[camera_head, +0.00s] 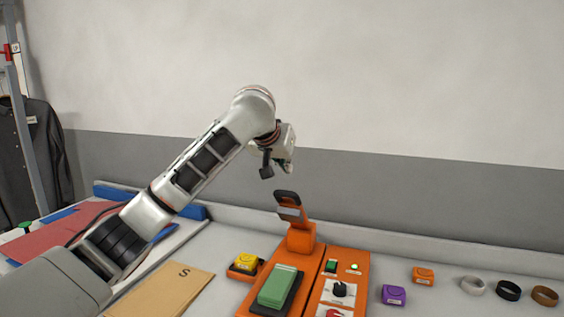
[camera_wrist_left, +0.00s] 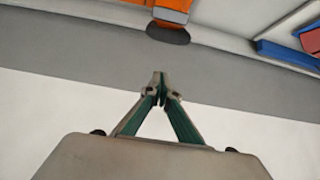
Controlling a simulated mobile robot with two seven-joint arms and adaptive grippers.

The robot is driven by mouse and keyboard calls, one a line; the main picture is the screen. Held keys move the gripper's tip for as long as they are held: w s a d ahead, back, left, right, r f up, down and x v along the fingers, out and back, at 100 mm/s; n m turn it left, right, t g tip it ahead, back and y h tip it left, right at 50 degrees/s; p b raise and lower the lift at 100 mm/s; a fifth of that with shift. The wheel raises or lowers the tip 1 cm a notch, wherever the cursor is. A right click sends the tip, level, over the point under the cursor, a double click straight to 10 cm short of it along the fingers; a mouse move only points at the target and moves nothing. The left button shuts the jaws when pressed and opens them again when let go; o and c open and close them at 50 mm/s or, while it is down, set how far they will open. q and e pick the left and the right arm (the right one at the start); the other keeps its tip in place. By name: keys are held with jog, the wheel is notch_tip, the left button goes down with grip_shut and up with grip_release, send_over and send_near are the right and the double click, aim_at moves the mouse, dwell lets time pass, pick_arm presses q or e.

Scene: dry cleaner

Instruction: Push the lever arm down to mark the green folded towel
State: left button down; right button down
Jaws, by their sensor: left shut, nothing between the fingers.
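The orange marking machine (camera_head: 348,262) stands on the counter. Its lever arm (camera_head: 294,218) is raised, with a black handle (camera_head: 287,197) at its top. The green folded towel (camera_head: 277,286) lies flat on the machine's dark pad, in front of the lever. My left gripper (camera_head: 288,167) is above the lever handle, apart from it. In the left wrist view its fingers (camera_wrist_left: 159,78) meet at the tips and hold nothing. The black handle (camera_wrist_left: 168,34) and part of the orange lever (camera_wrist_left: 172,12) show beyond the fingertips there. My right gripper is not in view.
A yellow block (camera_head: 246,261) sits left of the machine, near a tan envelope (camera_head: 165,290) marked S. Right of it lie a purple block (camera_head: 394,295), an orange block (camera_head: 423,276) and several rings (camera_head: 508,290). A wall stands behind the counter.

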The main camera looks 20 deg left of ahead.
pick_arm(q)
jog(key=x, duration=0.4)
jog(key=shift+w+f, duration=0.1)
jog(key=shift+f, duration=0.15)
jog(key=shift+s+f+p, duration=0.2)
jog(key=shift+s+f, duration=0.25)
jog(key=shift+s, duration=0.4)
jog(key=shift+s+f+p, duration=0.2)
jog(key=shift+s+f, duration=0.25)
jog(key=shift+s, duration=0.35)
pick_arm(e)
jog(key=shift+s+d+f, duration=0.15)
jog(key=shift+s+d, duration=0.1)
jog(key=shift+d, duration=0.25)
pick_arm(q)
jog(key=shift+s+f, duration=0.1)
jog(key=shift+f, duration=0.05)
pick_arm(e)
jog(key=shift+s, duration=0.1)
